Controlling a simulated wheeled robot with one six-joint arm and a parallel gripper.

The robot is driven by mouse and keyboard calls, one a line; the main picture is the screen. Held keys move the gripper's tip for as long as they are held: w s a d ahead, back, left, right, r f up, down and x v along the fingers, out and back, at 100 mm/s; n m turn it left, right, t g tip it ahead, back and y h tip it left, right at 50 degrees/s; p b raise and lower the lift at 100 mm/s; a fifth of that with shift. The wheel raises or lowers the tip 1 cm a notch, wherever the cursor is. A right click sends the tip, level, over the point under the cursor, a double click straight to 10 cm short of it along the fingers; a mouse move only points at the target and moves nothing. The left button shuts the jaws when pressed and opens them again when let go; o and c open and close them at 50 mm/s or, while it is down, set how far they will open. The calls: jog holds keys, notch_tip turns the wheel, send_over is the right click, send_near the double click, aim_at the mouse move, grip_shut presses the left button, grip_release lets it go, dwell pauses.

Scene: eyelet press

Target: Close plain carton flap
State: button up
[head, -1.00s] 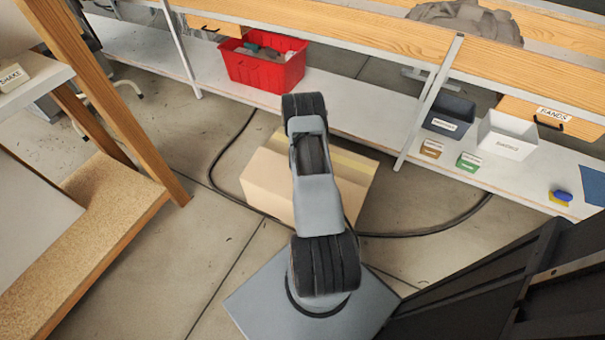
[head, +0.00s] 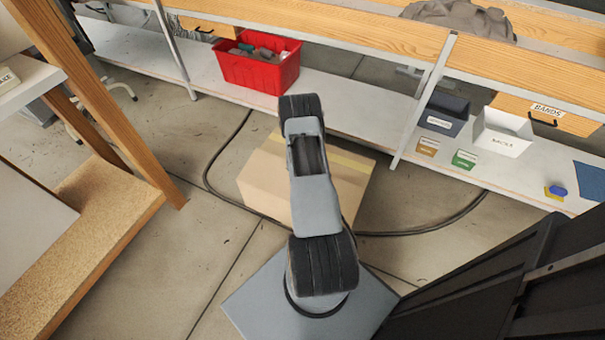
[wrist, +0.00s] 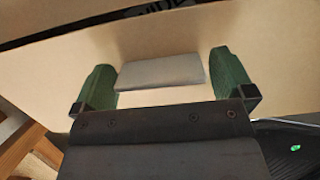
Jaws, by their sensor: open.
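The plain cardboard carton (head: 262,182) stands on the floor beyond my base in the head view, with a yellowish strip along its far top side. My arm crosses in front of it and hides its middle and my gripper there. In the wrist view my gripper (wrist: 163,85) is open, with two green fingers spread. Plain cardboard (wrist: 265,65) fills the view behind and around the fingers. A grey flat-faced block shows between the fingers; I cannot tell what it is. I cannot tell whether the fingers touch the cardboard, nor the flap's angle.
A low shelf (head: 350,105) runs behind the carton, with a red bin (head: 262,72) and a white bin (head: 500,135) on it. A black cable (head: 425,229) curves on the floor around the carton. A wooden-legged bench (head: 125,120) stands at left.

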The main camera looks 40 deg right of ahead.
jog(key=shift+r, duration=0.1)
jog(key=p+v, duration=0.4)
jog(key=v, duration=0.9)
jog(key=shift+a+r, duration=0.2)
jog(key=shift+r, duration=0.1)
jog(key=shift+s, duration=0.15)
